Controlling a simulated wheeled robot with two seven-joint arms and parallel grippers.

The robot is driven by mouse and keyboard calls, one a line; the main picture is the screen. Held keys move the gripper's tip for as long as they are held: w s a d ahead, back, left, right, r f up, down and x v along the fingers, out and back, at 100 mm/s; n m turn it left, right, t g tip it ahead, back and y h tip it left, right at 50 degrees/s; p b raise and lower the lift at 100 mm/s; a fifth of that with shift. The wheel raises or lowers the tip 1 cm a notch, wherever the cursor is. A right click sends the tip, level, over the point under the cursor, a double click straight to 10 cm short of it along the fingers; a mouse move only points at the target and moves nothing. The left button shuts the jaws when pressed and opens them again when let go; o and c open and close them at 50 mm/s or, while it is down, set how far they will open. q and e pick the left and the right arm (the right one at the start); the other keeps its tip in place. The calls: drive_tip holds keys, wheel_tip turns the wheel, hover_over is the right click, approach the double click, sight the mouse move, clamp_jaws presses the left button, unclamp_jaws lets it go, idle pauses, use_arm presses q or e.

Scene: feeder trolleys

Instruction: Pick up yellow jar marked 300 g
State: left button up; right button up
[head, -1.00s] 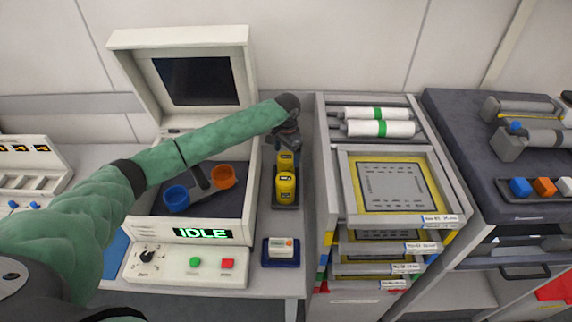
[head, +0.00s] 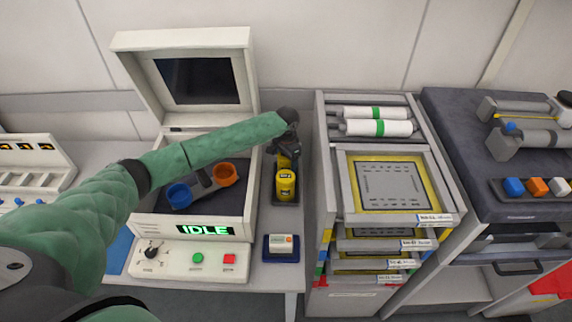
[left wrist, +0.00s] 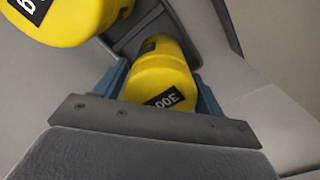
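A yellow jar with a black label reading 300 (left wrist: 165,85) stands between the blue fingers of my left gripper (left wrist: 160,92) in the left wrist view. The fingers flank it, with no clear grip on it. In the head view my left gripper (head: 288,152) is over the rear of a dark tray (head: 287,203) and mostly hides this jar. A second yellow jar (head: 286,184) stands just in front. It also shows at the upper left of the left wrist view (left wrist: 75,18), its label only partly seen. My right gripper is out of view.
A machine with an open lid (head: 184,72) and a display reading IDLE stands left of the tray. A rack of framed screens (head: 335,190) stands close on the right. A small blue-based device (head: 281,248) sits in front.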

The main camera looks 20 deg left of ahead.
use_arm(q)
drive_tip(key=c, duration=0.7)
drive_tip(key=shift+c, duration=0.8)
drive_tip(key=shift+r, duration=0.15)
